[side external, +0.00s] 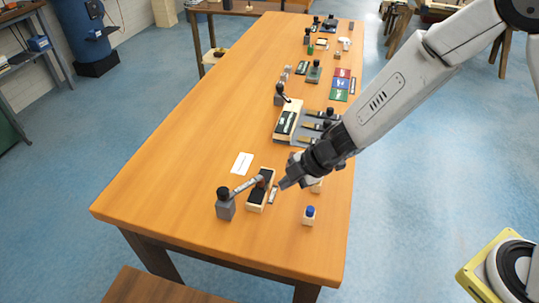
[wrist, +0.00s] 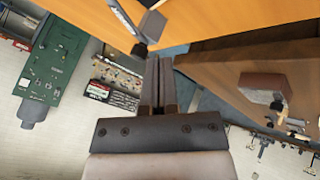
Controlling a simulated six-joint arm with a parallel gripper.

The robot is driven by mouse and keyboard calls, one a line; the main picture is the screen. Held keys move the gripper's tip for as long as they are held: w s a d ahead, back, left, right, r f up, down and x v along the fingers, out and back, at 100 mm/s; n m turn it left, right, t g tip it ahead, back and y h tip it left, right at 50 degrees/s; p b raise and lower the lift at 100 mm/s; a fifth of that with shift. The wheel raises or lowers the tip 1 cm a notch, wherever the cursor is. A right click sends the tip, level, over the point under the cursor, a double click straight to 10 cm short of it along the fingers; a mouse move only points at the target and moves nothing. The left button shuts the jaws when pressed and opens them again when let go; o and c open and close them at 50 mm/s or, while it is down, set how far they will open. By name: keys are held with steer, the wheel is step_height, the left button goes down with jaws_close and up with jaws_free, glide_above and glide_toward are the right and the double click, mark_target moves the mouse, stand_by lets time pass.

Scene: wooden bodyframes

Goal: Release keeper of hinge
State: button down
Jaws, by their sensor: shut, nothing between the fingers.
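In the side view a hinge-like fixture stands near the front of the table: a grey block with a black knob (side external: 226,206), and a light arm (side external: 246,185) reaching from it over a pale wooden block with a dark top (side external: 260,191). I cannot tell which part is the keeper. My gripper (side external: 284,186) is just right of the wooden block, tilted down to the left; whether it touches is unclear. In the wrist view my gripper (wrist: 160,62) has its fingers together and empty. A grey part (wrist: 152,26) and a light bar (wrist: 122,15) show beyond the tips.
A white card (side external: 242,163) lies behind the fixture. A small white bottle with a blue cap (side external: 309,215) stands to the right. A tray with dark-handled tools (side external: 315,128) and several small items are farther back. The table's left side (side external: 180,150) is clear.

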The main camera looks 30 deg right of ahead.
steer(key=x, duration=0.8)
steer(key=shift+w+a, duration=0.15)
steer(key=shift+w, duration=0.3)
steer(key=shift+w+a, duration=0.15)
steer(key=shift+w, duration=0.6)
steer(key=shift+w+a, duration=0.15)
steer(key=shift+w, duration=0.65)
